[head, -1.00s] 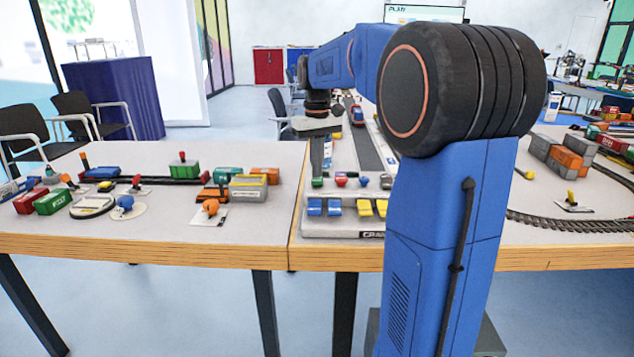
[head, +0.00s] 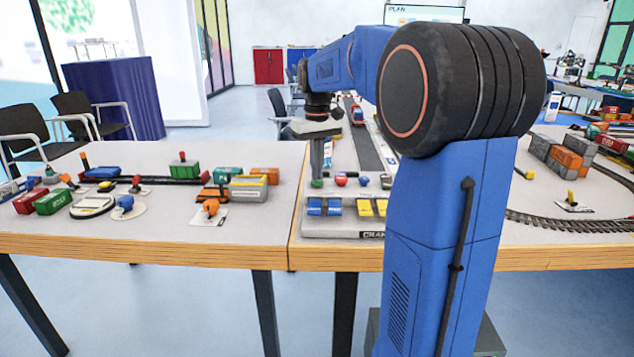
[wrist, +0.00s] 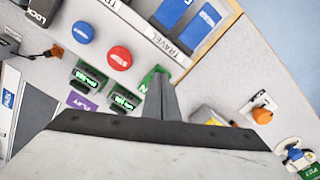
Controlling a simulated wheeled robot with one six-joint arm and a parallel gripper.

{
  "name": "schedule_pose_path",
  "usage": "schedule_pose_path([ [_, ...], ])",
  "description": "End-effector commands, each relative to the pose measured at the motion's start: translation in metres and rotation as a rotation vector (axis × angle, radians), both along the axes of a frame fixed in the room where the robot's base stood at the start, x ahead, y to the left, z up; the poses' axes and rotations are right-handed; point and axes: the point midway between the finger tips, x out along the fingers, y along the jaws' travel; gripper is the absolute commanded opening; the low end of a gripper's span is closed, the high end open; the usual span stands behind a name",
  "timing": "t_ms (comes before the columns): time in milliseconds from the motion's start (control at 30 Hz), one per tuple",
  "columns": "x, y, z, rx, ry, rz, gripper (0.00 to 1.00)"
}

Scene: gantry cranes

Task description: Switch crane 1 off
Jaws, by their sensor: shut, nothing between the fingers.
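The crane control panel (head: 325,229) stands on the table, its front label partly hidden by my arm. It carries a green control (head: 317,183), a red button (head: 341,182) and a blue button (head: 363,182) in a row. My gripper (head: 317,177) is shut and empty, pointing down just above or at the green control; contact is unclear. In the wrist view, the shut fingers (wrist: 157,74) cover most of the green control (wrist: 148,77). The red STOP button (wrist: 120,57) and the blue button (wrist: 82,32) lie beside them.
Blue paddles (head: 314,207) and yellow paddles (head: 364,208) sit in front of the buttons. Two green-lit displays (wrist: 90,79) show near the STOP button. Toy containers and wagons (head: 248,188) stand on the left table. A curved track (head: 560,220) lies at right.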

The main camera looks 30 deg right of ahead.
Motion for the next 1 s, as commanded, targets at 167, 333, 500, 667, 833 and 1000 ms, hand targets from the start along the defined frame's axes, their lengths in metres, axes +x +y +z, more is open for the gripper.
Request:
schedule_pose_path([
  [167,0.0000,0.0000,-0.0022,0.000,0.000,0.000,0.00],
  [333,0.0001,0.0000,-0.0042,0.000,0.000,0.000,0.00],
  [500,0.0002,-0.0001,-0.0062,0.000,0.000,0.000,0.00],
  [667,0.0003,-0.0001,-0.0082,0.000,-0.001,0.000,0.00],
  [833,0.0003,-0.0001,-0.0099,0.000,0.000,0.000,0.00],
  [1000,0.0004,-0.0001,-0.0045,0.000,0.000,0.000,0.00],
])
